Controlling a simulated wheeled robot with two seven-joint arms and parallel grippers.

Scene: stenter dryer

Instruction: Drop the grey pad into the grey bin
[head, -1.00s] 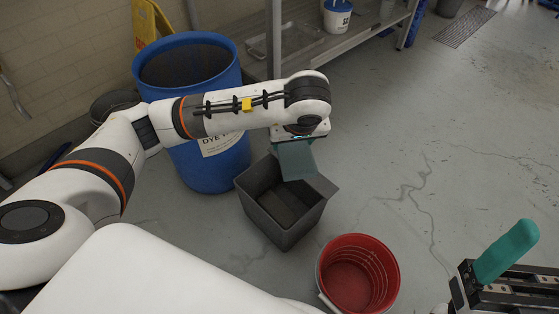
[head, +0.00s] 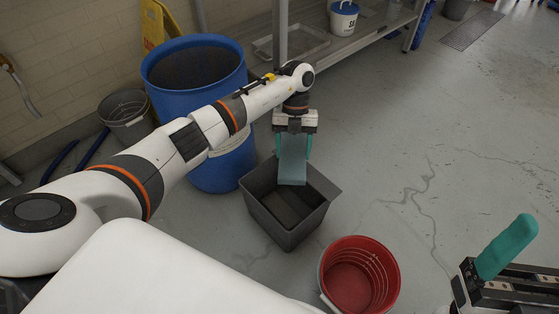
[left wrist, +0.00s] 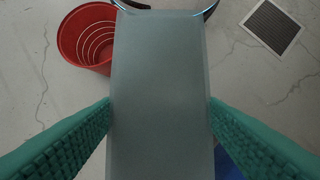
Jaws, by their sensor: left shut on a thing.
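The grey pad (head: 292,170) hangs flat and upright between the teal fingers of my left gripper (head: 293,148), which is shut on it. In the left wrist view the pad (left wrist: 160,95) fills the middle, with a finger on each side. The grey bin (head: 265,215) stands open on the floor. The pad's lower end overlaps the far part of the bin's opening in the head view; I cannot tell whether it is below the rim. My right gripper (head: 507,247) shows only partly at the lower right, with one teal finger visible.
A red bucket (head: 335,270) stands in front of the grey bin, and it also shows in the left wrist view (left wrist: 80,45). A blue barrel (head: 225,170) stands behind at the left. A metal shelf (head: 350,45) is at the back. The floor at the right is clear.

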